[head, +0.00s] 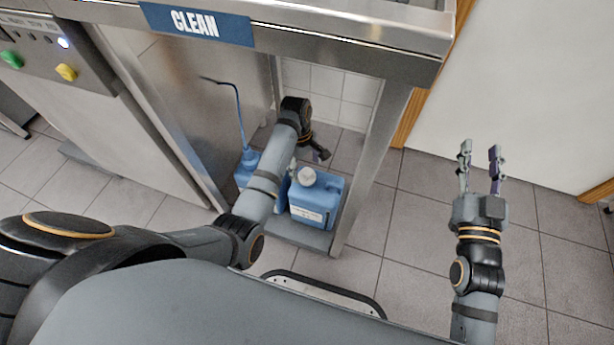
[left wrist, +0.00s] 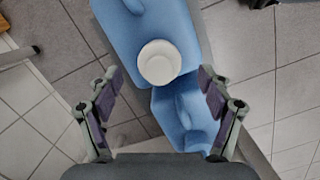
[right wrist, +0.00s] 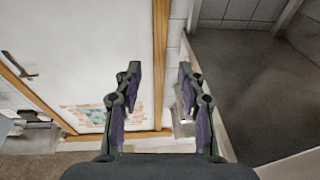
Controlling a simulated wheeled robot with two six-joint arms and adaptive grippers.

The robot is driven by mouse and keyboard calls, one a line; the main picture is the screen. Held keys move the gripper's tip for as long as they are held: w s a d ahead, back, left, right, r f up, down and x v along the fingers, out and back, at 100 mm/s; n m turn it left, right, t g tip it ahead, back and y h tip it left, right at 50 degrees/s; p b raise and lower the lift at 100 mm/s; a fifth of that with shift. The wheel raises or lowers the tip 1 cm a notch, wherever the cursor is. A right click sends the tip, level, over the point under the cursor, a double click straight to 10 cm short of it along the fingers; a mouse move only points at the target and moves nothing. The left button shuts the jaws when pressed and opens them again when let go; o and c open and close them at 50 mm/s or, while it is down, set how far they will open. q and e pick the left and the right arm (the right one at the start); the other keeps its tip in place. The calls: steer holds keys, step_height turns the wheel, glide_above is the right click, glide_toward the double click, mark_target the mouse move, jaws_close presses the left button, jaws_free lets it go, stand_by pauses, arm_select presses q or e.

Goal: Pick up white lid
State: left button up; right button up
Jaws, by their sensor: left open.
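The white lid (head: 307,176) is a round cap on top of a blue canister (head: 318,201) standing low under the steel counter. In the left wrist view, the white lid (left wrist: 159,62) lies centrally between and beyond the open fingers, on the blue canister (left wrist: 145,22). My left gripper (head: 309,160) is above and near the lid, partly hidden by its own arm; its fingers do not appear to touch the lid. It also shows in the left wrist view (left wrist: 158,80). My right gripper (head: 480,152) is open and empty, out to the right over the floor.
A second blue canister (head: 244,171) with a thin blue tube stands just left, partly behind my left arm. A steel counter leg (head: 367,170) stands close on the right. The counter edge (head: 350,38) is overhead. Tiled floor (head: 410,240) is clear to the right.

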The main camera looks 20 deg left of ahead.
arm_select(q)
step_height(320, 180, down, 2)
steer(key=shift+d+f+b, duration=0.15)
steer(key=shift+f+b, duration=0.05)
steer(key=shift+b, duration=0.45)
steer(key=c, duration=0.9)
arm_select(e)
steer(key=s+r+t, duration=0.2)
steer(key=r+t, duration=0.1)
steer(key=r, duration=0.3)
steer(key=s+r+n+t+y, duration=0.1)
steer(key=s+r+t, duration=0.1)
steer(key=r, duration=0.4)
steer(key=shift+r+t, duration=0.25)
steer(key=shift+t, duration=0.25)
